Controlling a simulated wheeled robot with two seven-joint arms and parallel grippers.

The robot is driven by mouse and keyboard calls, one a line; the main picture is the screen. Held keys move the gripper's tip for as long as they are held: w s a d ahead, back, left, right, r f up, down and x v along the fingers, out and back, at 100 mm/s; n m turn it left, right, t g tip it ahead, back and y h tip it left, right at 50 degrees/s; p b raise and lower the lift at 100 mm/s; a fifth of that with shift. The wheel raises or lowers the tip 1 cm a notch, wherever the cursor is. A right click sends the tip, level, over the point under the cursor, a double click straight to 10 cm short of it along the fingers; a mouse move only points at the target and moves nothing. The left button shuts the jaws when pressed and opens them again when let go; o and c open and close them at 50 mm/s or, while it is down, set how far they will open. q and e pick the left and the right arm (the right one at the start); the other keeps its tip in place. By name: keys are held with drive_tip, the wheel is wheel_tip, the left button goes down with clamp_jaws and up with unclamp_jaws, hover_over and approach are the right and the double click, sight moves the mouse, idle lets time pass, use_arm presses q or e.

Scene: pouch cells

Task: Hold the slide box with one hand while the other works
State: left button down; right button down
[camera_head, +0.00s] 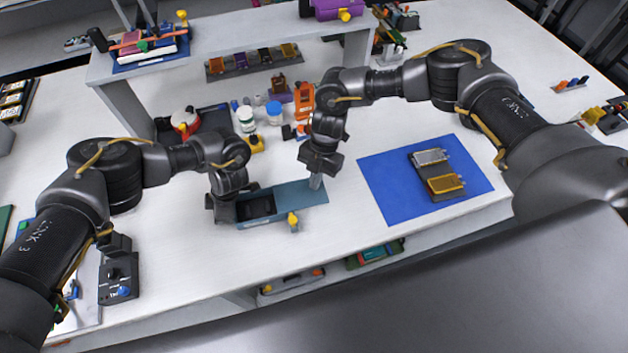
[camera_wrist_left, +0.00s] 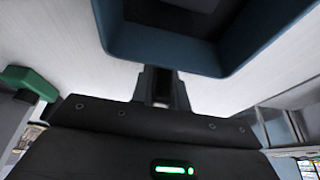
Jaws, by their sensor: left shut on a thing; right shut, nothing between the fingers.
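The slide box (camera_head: 300,193) is a long blue-grey box on the white table, with a dark open part at its left end and a flat blue surface towards the right. My left gripper (camera_head: 230,209) is at the box's left end, shut on its wall; its fingertips are partly hidden in the head view. In the left wrist view the box wall (camera_wrist_left: 128,45) is close above, and the left fingers (camera_wrist_left: 161,86) meet its edge. My right gripper (camera_head: 316,181) is shut and empty, pointing down at the box's right part; I cannot tell whether it touches.
A small yellow-topped item (camera_head: 293,221) stands at the box's front edge. A blue mat (camera_head: 385,185) with two pouch cells in a dark holder lies to the right. Bottles and an orange item (camera_head: 303,100) stand behind. Bare table lies between box and mat.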

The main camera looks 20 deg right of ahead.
use_arm(q)
drive_tip(key=c, duration=1.3)
unclamp_jaws()
use_arm(e)
drive_tip(key=v, duration=0.9)
drive_tip(key=shift+r, duration=0.2)
use_arm(q)
drive_tip(key=shift+d+r, duration=0.1)
use_arm(e)
drive_tip(key=shift+w, duration=0.1)
use_arm(q)
drive_tip(key=v, duration=1.1)
drive_tip(key=shift+d+r, duration=0.1)
drive_tip(key=shift+r, duration=0.3)
drive_tip(key=shift+s, duration=0.15)
